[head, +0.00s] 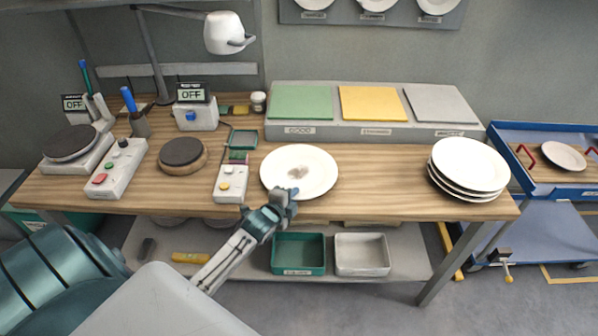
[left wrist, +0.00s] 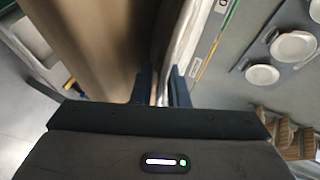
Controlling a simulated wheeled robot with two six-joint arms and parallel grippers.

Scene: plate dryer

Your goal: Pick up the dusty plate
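The dusty plate (head: 299,164) is white with a grey-brown smudge in its middle. It lies near the front edge of the wooden bench, in the centre of the head view. My left gripper (head: 284,199) is at the plate's front rim. In the left wrist view, my two dark fingers (left wrist: 163,88) stand apart with a narrow gap. The plate (left wrist: 184,40) shows there as a pale, nearly edge-on band just beyond the fingers. I cannot tell whether they touch it. My right gripper is not in view.
A stack of clean white plates (head: 470,163) stands at the bench's right end. A grey stand with green (head: 301,102), yellow and grey pads is behind the dusty plate. A control box (head: 231,184) sits close on its left. A blue cart (head: 545,190) stands at right.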

